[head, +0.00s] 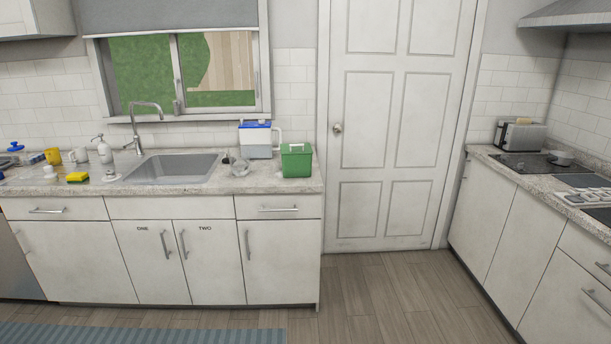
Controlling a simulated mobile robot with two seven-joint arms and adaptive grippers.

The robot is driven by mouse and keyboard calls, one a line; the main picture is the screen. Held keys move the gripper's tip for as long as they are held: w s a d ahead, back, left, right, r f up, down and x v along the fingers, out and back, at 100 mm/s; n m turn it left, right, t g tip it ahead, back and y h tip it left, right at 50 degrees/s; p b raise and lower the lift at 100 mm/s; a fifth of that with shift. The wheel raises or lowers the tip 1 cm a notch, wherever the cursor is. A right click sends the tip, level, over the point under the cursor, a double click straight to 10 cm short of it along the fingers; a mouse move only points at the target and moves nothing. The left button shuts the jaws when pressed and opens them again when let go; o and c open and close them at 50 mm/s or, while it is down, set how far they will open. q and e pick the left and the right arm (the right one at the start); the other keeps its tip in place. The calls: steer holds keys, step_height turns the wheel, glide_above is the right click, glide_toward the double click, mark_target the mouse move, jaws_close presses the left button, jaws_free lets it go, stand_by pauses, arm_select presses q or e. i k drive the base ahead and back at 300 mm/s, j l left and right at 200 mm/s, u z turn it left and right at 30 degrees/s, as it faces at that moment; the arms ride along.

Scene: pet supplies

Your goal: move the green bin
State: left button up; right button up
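A small green bin (296,162) stands upright on the speckled counter (255,183), near its right end and to the right of the sink. Neither of my grippers shows in the head view.
Sponges, a soap dispenser (103,149) and cups crowd the counter's left. A closed white door (400,120) is to the right.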

mark_target(297, 165)
steer(key=i+u, duration=0.1)
steer(key=i, duration=0.6)
steer(key=i+j, duration=0.2)
steer(key=i, duration=0.3)
steer(key=i+j, duration=0.2)
steer(key=i, duration=0.3)
